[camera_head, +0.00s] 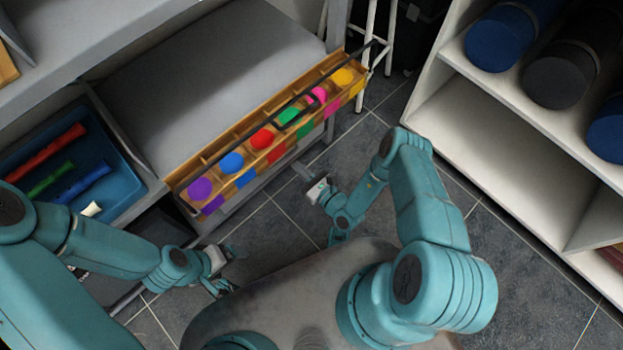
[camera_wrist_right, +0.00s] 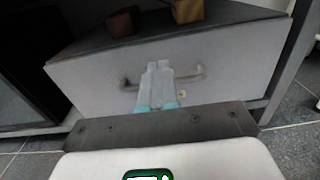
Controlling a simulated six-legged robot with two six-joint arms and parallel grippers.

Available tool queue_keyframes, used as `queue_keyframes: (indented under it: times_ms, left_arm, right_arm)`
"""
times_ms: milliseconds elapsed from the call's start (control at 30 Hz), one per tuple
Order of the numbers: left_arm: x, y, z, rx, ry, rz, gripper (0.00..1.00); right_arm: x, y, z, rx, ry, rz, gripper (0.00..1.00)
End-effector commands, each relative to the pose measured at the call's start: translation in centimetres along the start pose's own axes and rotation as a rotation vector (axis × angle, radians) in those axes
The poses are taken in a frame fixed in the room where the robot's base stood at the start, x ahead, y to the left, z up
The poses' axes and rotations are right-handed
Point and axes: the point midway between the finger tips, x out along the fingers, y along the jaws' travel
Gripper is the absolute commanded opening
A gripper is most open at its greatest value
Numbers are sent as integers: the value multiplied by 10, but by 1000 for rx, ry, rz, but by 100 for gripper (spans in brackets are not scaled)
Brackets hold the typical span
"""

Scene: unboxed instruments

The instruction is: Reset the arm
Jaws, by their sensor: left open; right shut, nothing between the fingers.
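My left gripper (camera_head: 232,265) is open and empty, low over the floor in front of the grey unit, at the end of my teal left arm (camera_head: 110,248). My right gripper (camera_head: 303,172) is shut with nothing in it, below the right part of the wooden rack. My right arm (camera_head: 420,190) is bent, with its elbow raised. In the right wrist view the closed fingers (camera_wrist_right: 158,85) appear in front of a grey drawer front with a dark handle (camera_wrist_right: 192,76). I cannot tell whether they touch it.
A wooden rack (camera_head: 225,148) of coloured balls runs along the grey unit's front edge. A blue tray (camera_head: 128,190) holds red, green and blue tubes at left. A white shelf (camera_head: 480,105) with dark rolls stands at right. Tiled floor (camera_head: 520,270) between is clear.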

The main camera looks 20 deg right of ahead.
Motion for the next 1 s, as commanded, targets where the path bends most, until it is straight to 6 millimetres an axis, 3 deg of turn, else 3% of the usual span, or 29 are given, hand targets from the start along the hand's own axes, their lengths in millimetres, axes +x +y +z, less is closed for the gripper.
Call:
queue_keyframes:
  times_ms: [100, 300, 567, 633, 733, 833, 900, 1000]
  left_arm:
    - [-7, 2, 0, 0, 0, 0, 89]
    - [-10, 4, 0, 0, 0, 0, 89]
    - [-10, 4, 0, 0, 0, 0, 89]
    - [-10, 4, 0, 0, 0, 0, 89]
    - [-10, 4, 0, 0, 0, 0, 89]
    - [-10, 4, 0, 0, 0, 0, 89]
    - [-10, 4, 0, 0, 0, 0, 89]
    - [-10, 4, 0, 0, 0, 0, 89]
  right_arm:
    - [-23, -2, 1, 3, 3, -5, 0]
    - [-45, -1, 0, 1, 1, -1, 0]
    - [-50, 1, 0, 1, 0, 4, 0]
    - [-48, 9, 3, 8, 3, 49, 0]
    - [-45, 47, 17, 28, 25, 258, 0]
    - [-64, 113, 39, 17, 87, 642, 0]
    - [-100, 156, 53, -54, 156, 965, 0]
    - [-164, 182, 61, -261, 261, 1372, 0]
